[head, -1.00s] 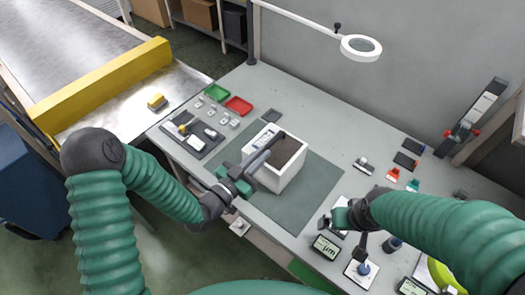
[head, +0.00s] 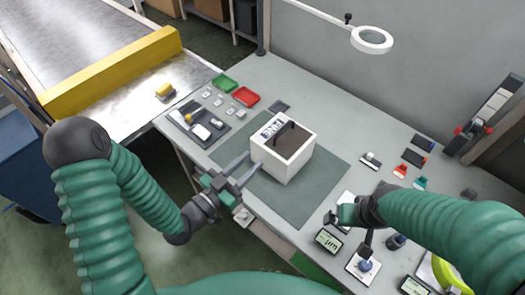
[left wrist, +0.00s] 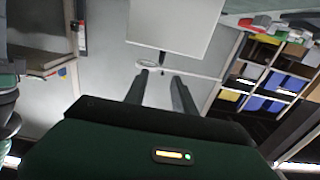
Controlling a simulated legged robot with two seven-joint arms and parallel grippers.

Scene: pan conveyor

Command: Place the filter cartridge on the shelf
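A white box (head: 283,164) with a dark top, a thin black handle and a printed label stands upright on the green mat; it looks most like the filter cartridge. My left gripper (head: 249,165) is at the box's left near side, its two fingers apart and nothing between them. In the left wrist view, my left gripper (left wrist: 160,82) also shows spread, empty fingers. My right gripper (head: 340,216) is low over the bench, right of the mat; its fingers are too unclear to judge. A shelf (head: 209,22) with boxes stands behind, partly cut off; I cannot tell whether it is the task's shelf.
A green mat (head: 308,207) covers the bench middle. Green (head: 224,83) and red (head: 246,97) trays and a dark tray (head: 198,124) of small parts lie left. A ring lamp (head: 371,40) hangs above. A conveyor (head: 70,45) with a yellow bar (head: 112,75) is at left.

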